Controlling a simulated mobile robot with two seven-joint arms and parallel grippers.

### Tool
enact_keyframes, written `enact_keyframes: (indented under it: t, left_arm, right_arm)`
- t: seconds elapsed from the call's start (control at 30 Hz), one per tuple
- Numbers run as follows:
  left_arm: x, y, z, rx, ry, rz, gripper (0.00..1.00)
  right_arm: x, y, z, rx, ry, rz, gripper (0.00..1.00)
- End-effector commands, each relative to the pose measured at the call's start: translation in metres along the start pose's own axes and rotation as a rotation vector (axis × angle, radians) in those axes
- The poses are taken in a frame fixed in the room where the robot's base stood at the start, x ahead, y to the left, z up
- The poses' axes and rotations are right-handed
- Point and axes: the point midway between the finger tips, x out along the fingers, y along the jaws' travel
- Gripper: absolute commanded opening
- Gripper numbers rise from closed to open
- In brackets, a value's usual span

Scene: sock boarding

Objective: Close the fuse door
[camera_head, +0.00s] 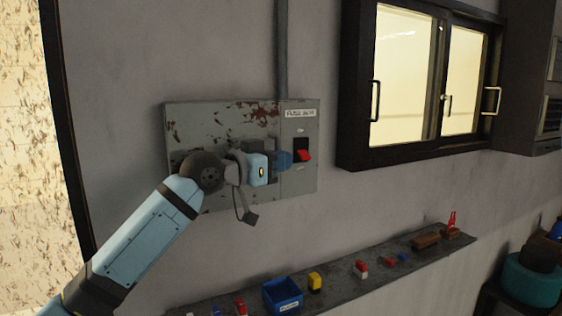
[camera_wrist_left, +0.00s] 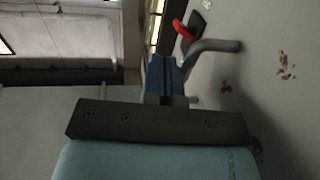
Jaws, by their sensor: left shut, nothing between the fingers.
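The grey, rust-stained fuse box (camera_head: 298,178) is on the wall in the head view, with a label and a red switch (camera_head: 304,155) on its right strip. Its wide fuse door (camera_head: 215,120) looks about flush with that strip; I cannot tell whether it is fully shut. My left gripper (camera_head: 284,160) is shut and empty in front of the door's right side, hiding part of it. In the left wrist view, the blue fingers (camera_wrist_left: 165,70) are beside a grey curved handle (camera_wrist_left: 218,46), with the red switch beyond; contact is unclear. My right gripper is not in view.
A shelf (camera_head: 345,275) below the box holds a blue bin (camera_head: 283,295), a yellow item (camera_head: 315,282) and several small red and blue parts. A dark-framed window (camera_head: 425,75) is at right. A conduit (camera_head: 282,50) runs up from the box.

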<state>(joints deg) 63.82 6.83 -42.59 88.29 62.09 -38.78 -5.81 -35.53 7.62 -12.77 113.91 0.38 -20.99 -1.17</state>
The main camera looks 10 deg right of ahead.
Motion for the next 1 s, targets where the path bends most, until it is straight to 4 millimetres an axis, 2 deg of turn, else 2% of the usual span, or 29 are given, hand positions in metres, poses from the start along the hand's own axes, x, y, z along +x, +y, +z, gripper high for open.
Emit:
enact_keyframes:
  t: [0.17,0.27,0.7,0.83,1.0]
  left_arm:
    - [-0.003,0.000,0.001,0.000,0.000,0.000,0.00]
    - [-0.013,-0.001,0.002,0.000,0.000,-0.001,0.00]
    - [-0.107,-0.001,0.003,0.002,0.000,-0.002,0.00]
    - [-0.126,-0.001,0.002,0.002,0.001,-0.001,0.00]
    - [-0.137,0.000,0.007,-0.004,-0.006,-0.002,0.00]
  right_arm:
    - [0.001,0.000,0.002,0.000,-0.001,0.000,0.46]
    - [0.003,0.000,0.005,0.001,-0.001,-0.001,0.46]
    - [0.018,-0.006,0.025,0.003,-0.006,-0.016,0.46]
    - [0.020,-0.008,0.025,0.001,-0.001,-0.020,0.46]
    - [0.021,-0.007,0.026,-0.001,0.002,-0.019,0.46]
